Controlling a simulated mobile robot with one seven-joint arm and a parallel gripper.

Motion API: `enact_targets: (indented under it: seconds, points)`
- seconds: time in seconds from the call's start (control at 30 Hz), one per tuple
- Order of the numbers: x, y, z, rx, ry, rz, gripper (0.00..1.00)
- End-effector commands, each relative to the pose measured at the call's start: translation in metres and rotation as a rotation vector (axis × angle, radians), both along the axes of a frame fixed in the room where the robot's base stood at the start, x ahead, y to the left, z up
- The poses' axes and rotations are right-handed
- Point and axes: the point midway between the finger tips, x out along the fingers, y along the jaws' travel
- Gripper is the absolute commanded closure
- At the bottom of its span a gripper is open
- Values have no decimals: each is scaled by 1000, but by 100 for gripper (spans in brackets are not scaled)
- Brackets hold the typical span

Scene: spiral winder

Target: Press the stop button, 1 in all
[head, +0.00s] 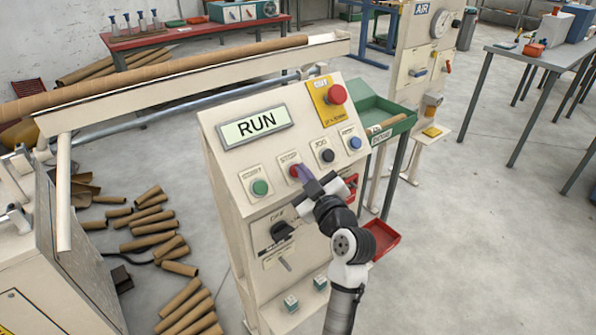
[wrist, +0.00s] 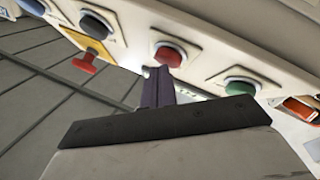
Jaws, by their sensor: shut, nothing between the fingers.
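The red stop button (head: 295,170) sits on the sloped cream panel (head: 235,158), between the green button (head: 260,187) and the black button (head: 327,155). Its small label is partly legible. The display (head: 256,126) reads RUN. My gripper (head: 303,175) is shut and empty, with its tip right at the red button, partly covering it from the lower right. In the wrist view the dark fingers (wrist: 157,82) end just at the red button (wrist: 168,55). I cannot tell whether they touch it or whether it is pushed in.
A red mushroom button (head: 337,94) stands out from a yellow plate above. A blue button (head: 355,143) lies to the right. A dark rotary knob (head: 281,230) is below. A red tray (head: 383,240) and a green tray (head: 385,115) flank the panel's right side.

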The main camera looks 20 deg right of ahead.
Motion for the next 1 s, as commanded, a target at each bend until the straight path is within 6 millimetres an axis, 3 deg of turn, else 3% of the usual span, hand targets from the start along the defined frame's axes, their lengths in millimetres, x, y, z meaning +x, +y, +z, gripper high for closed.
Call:
enact_targets:
  seconds: [0.57, 1.0]
  points:
    - [2, 1, -3, 1, 2, 0, 100]
    - [-10, -3, 8, 0, 1, 0, 100]
